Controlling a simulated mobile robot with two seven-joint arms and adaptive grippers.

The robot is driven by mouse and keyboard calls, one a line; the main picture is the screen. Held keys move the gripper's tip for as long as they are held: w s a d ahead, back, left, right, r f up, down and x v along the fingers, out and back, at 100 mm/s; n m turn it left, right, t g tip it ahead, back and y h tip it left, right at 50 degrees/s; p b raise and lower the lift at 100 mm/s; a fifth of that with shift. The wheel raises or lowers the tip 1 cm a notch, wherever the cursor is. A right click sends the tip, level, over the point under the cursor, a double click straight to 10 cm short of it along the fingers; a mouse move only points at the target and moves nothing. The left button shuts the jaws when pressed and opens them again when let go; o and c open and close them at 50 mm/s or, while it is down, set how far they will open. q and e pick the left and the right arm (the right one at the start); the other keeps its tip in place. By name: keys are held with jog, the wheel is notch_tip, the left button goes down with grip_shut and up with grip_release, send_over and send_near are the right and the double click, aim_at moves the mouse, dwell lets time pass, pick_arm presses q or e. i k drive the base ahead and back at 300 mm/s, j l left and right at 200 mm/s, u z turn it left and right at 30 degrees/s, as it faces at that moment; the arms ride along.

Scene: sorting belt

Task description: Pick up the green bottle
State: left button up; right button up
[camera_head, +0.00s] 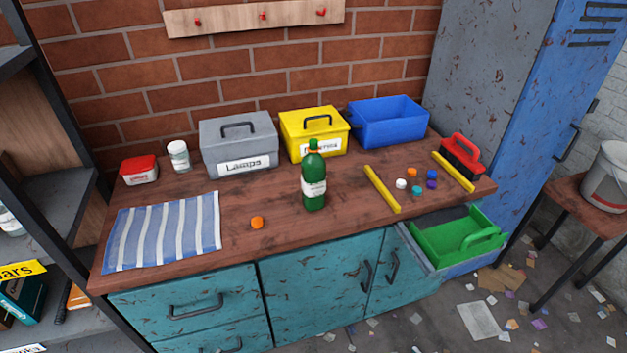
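The green bottle (314,177) stands upright near the middle of the wooden worktop (275,205). It has a white label and an orange band at its neck, and it stands in front of the yellow box. Nothing is touching it from my side. Neither my left nor my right gripper shows in the head view.
Behind stand a grey "Lamps" box (239,145), a yellow box (315,133) and an open blue bin (388,122). Yellow bars (382,189) and small caps lie right of the bottle; an orange cap (257,223) and striped cloth (163,232) lie left. A drawer (455,240) hangs open.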

aim_at(314, 166)
jog(key=z, duration=1.75)
jog(key=i+l, duration=0.1)
jog(key=i+l+u, duration=0.5)
jog(key=i+l, duration=0.15)
jog(key=u, duration=1.35)
jog(key=i+l, duration=0.05)
jog(key=l, duration=0.05)
